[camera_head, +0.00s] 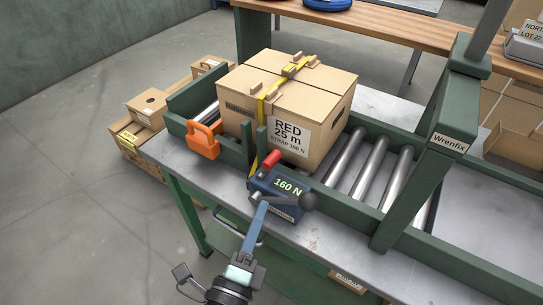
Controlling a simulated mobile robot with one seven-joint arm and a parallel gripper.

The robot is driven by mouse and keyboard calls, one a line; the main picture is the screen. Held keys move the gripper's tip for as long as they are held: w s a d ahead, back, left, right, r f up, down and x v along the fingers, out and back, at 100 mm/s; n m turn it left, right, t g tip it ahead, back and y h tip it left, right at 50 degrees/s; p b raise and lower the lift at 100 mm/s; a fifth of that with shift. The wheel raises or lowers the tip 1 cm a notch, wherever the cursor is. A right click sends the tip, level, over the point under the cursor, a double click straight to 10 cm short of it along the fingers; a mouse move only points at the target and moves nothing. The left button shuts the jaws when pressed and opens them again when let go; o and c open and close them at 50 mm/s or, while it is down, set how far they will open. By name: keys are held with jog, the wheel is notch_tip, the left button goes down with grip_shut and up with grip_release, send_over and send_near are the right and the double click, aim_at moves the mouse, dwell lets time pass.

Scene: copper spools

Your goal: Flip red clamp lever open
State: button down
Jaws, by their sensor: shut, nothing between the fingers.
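The red clamp lever (269,160) sits at the upper left of a dark blue strap tensioner (270,185) that reads "160 N". The lever slants up to the right in front of the carton; its exact angle is hard to judge. A dark crank with a round knob (308,200) is at the tensioner's near right side. My gripper (262,203) comes up from the bottom, its blue fingers shut and empty. Its tips are at the tensioner's near edge, below the lever and apart from it. Whether they touch the tensioner is unclear.
A carton (288,95) marked "RED 25 m" stands on the rollers with a yellow strap (268,105) around it. An orange padlock-shaped piece (203,140) is left of it. A green post (420,165) rises at right. The bench front (330,245) has bare surface.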

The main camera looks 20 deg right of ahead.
aim_at(267, 167)
jog(key=shift+s+f+g, duration=0.25)
jog(key=shift+g, duration=0.05)
jog(key=shift+d, duration=0.1)
jog(key=x, duration=1)
jog(key=shift+r+p, duration=0.1)
jog(key=shift+p, duration=0.25)
jog(key=shift+w+r+p, duration=0.1)
jog(key=shift+r+p, duration=0.05)
jog(key=shift+p, duration=0.5)
